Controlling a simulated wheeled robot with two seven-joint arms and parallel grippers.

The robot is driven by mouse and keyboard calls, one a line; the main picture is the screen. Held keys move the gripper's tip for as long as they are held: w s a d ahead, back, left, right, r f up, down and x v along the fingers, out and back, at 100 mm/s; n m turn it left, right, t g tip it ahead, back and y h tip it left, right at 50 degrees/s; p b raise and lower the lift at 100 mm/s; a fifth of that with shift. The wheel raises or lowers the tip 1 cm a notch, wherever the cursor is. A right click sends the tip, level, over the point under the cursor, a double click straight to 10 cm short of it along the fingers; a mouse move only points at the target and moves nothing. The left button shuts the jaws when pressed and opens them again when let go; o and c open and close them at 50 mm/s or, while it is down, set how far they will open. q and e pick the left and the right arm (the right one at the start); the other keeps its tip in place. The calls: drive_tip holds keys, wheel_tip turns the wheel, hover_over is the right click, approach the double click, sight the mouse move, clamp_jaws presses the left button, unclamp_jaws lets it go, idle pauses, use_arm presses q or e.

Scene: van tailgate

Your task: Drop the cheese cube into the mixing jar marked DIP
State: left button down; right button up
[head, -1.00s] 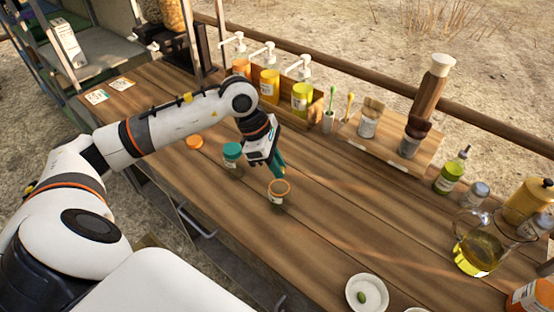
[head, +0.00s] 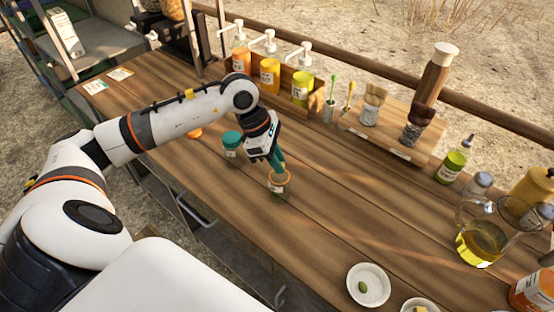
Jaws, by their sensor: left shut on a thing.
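A small jar with an orange rim (head: 279,184) and a pale label stands open on the wooden counter; its lettering is too small to read. My left gripper (head: 279,168) points down with its teal fingertips at the jar's mouth, overlapping the far part of the rim. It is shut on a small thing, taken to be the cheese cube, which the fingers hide. I cannot tell how far the tips reach inside. My right gripper is out of view.
A teal-lidded jar (head: 232,143) stands close to the left of my gripper. White bowls, one holding a green item (head: 363,287), are at the front right. A glass jug of oil (head: 480,243) stands far right. Pump bottles (head: 270,72) line the back. The middle counter is clear.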

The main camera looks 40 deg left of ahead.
use_arm(q)
drive_tip(key=c, duration=1.3)
unclamp_jaws()
drive_tip(key=shift+o, duration=0.2)
drive_tip(key=b+v, duration=0.1)
drive_tip(key=v, duration=1.1)
drive_tip(key=shift+b, duration=0.35)
drive_tip(key=shift+s, duration=0.1)
